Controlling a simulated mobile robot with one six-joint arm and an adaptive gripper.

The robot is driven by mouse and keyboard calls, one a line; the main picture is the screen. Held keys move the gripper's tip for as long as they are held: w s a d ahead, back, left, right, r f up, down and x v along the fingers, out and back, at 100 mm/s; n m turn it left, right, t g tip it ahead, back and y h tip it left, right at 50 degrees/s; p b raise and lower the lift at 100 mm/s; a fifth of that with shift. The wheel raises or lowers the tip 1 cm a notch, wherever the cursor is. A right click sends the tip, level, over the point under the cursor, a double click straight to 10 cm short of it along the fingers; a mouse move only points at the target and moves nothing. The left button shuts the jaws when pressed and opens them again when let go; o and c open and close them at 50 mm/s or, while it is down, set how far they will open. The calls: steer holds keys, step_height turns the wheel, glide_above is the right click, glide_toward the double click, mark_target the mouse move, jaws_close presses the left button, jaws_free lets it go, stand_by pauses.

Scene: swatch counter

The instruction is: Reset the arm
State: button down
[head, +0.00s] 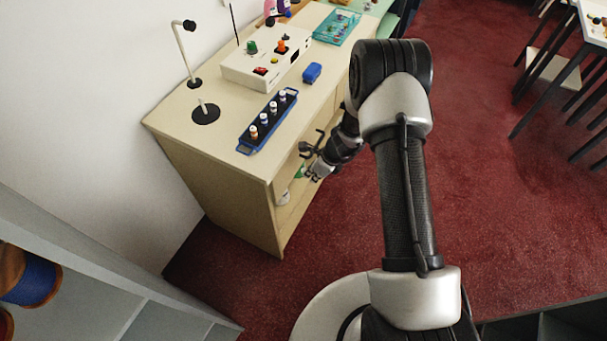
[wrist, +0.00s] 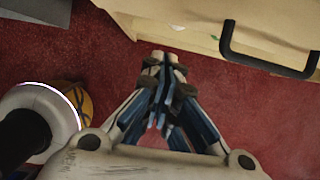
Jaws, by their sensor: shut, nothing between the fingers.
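My gripper (head: 316,169) is in front of the wooden counter (head: 213,164), below its top edge and beside its open front. In the wrist view the fingers of my gripper (wrist: 162,62) are drawn together with nothing between them, above the red carpet (wrist: 100,62). A dark bar handle (wrist: 268,62) on a pale wooden front shows at the upper right of the wrist view, apart from the fingers. My arm reaches out from the lower right of the head view, bent at the elbow.
On the counter stand a blue rack (head: 267,122) with several small bottles, a blue block (head: 312,72), a white control box (head: 266,58) and a black-based lamp (head: 206,112). A teal tray (head: 337,28) lies farther back. Grey shelving (head: 105,270) stands lower left.

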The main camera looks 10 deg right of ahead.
steer(key=p+v, duration=0.2)
steer(key=v, duration=0.7)
steer(key=shift+w+r+p, duration=0.15)
steer(key=shift+w+p, duration=0.1)
steer(key=shift+p, duration=0.05)
steer(key=shift+a, duration=0.15)
steer(key=s+a+r+n, duration=0.1)
steer(key=s+r+n, duration=0.25)
steer(key=r, duration=0.55)
steer(key=s+a+r+n, duration=0.1)
steer(key=s+r+n, duration=0.1)
steer(key=r+n, duration=0.5)
steer(key=s+a+r+n, duration=0.1)
steer(key=s+r+n, duration=0.2)
steer(key=r, duration=0.8)
steer(key=s+d+r+n+h, duration=0.1)
steer(key=s+d+r+n, duration=0.1)
steer(key=s, duration=0.4)
steer(key=s+d+r+n+t+h, duration=0.1)
steer(key=s+r+n, duration=0.3)
steer(key=s, duration=0.3)
steer(key=s+d+r+n+t+h, duration=0.1)
steer(key=s+d+r+n, duration=0.1)
steer(key=s+n, duration=0.3)
steer(key=shift+s+d+r+h, duration=0.35)
steer(key=shift+s+r, duration=0.4)
steer(key=shift+s, duration=0.3)
